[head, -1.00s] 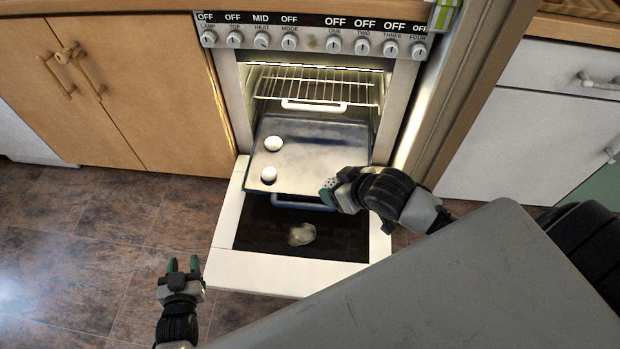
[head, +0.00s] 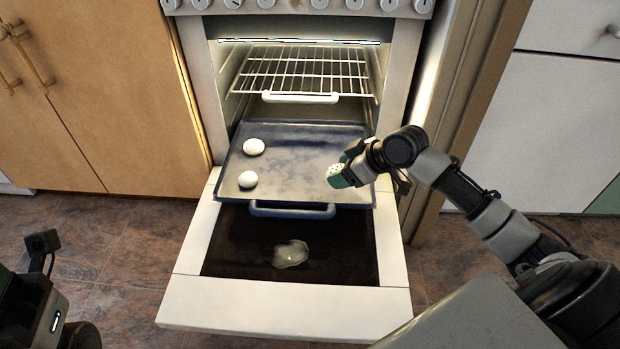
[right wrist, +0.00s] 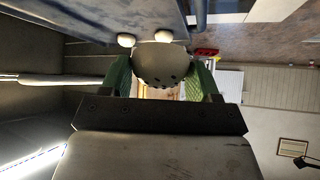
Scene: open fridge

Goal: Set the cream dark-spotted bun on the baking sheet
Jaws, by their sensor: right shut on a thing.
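The cream dark-spotted bun (head: 335,177) is between the green fingers of my right gripper (head: 345,168), which is shut on it. In the right wrist view the bun (right wrist: 160,66) shows its dark spots between both fingers (right wrist: 160,85). In the head view it appears over the right front part of the baking sheet (head: 300,185); whether it touches the sheet, I cannot tell. Two white round buns (head: 253,147) (head: 247,179) sit on the sheet's left side. My left gripper (head: 30,305) is at the lower left edge, its fingers mostly out of frame.
The sheet, with a front handle (head: 292,211), sticks out of the oven above the lowered door (head: 290,305). A wire rack (head: 300,75) is above it inside the oven. A pale patch (head: 290,254) shows on the door glass. The sheet's middle is clear.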

